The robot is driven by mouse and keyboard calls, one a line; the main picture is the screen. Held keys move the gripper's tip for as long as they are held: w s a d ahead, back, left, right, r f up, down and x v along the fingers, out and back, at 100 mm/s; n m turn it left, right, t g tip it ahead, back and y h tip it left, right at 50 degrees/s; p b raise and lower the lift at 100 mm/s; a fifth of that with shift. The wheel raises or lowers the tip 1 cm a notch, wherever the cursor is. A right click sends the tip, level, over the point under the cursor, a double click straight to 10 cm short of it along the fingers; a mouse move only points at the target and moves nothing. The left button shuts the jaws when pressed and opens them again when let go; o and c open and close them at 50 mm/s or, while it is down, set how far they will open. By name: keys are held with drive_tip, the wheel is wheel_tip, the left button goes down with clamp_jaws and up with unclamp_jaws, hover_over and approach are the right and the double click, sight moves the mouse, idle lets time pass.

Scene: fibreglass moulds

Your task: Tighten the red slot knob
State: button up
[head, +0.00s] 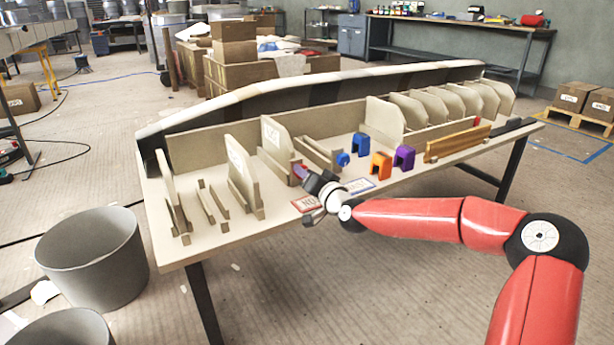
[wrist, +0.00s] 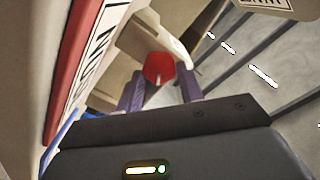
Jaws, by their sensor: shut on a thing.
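The red slot knob (wrist: 158,68) shows in the wrist view as a small red rounded head between the tips of my two purple fingers. My gripper (wrist: 160,84) is shut on it, with one finger on each side. In the head view my gripper (head: 302,174) is low over the front middle of the table, at the beige slotted fixture (head: 315,151). The knob is mostly hidden there by the fingers, and its shaft and the slot under it cannot be made out.
A blue knob (head: 343,159) stands just right of my gripper. Blue (head: 361,145), orange (head: 381,165) and purple (head: 404,157) blocks stand farther right. Upright beige panels (head: 243,175) are on the left. A red-bordered label (head: 307,204) lies near the table's front edge.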

idle(0.4)
drive_tip(key=o, duration=1)
drive_tip(key=v, duration=0.7)
drive_tip(key=shift+s+d+p, duration=0.25)
drive_tip(key=shift+s+p, duration=0.05)
drive_tip(key=shift+s, duration=0.05)
